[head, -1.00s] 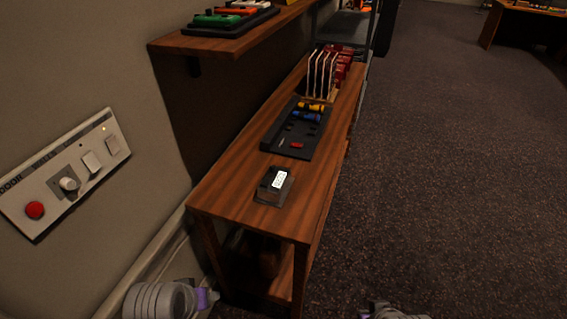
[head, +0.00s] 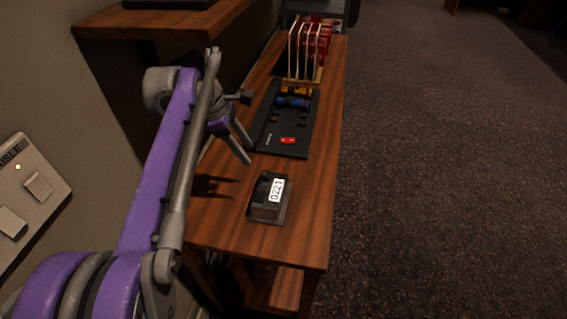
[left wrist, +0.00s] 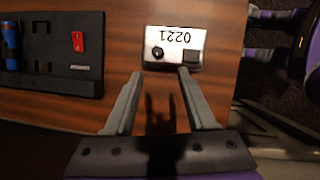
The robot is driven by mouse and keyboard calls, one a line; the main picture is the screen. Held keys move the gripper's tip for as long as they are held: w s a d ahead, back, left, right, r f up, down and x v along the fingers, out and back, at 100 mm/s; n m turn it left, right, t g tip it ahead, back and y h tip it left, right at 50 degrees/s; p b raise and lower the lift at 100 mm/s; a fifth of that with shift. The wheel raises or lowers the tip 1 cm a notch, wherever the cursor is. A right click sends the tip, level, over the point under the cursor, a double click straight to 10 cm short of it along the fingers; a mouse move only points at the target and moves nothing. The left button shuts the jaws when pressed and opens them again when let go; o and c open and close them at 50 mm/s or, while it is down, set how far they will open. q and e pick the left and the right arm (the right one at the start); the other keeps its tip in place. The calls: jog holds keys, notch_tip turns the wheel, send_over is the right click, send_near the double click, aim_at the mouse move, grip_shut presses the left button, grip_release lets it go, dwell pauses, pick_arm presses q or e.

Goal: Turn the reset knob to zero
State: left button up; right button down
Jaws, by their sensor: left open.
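A small counter box (head: 269,199) sits near the front end of the wooden bench, with a white display reading 0221. In the left wrist view the box (left wrist: 174,47) shows upside down, with a round black reset knob (left wrist: 157,52) on one side and a dark square part on the other. My left gripper (head: 243,147) is over the bench, above and behind the box in the head view. In the left wrist view its two fingers (left wrist: 160,72) are apart and empty, with the box just beyond the tips. My right gripper is not in view.
A black tray (head: 268,139) with yellow and blue cylinders and a red piece lies behind the box. A rack with white dividers and red items (head: 310,48) stands farther back. A wall panel with switches (head: 37,187) is at left. A shelf (head: 100,22) overhangs the bench.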

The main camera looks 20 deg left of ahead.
aim_at(266, 175)
pick_arm(q)
jog(key=x, duration=0.7)
jog(key=b+x, duration=0.1)
jog(key=x, duration=0.2)
jog(key=shift+w+d+f, duration=0.2)
jog(key=shift+w+d, duration=0.05)
jog(key=shift+w, duration=0.05)
grip_shut()
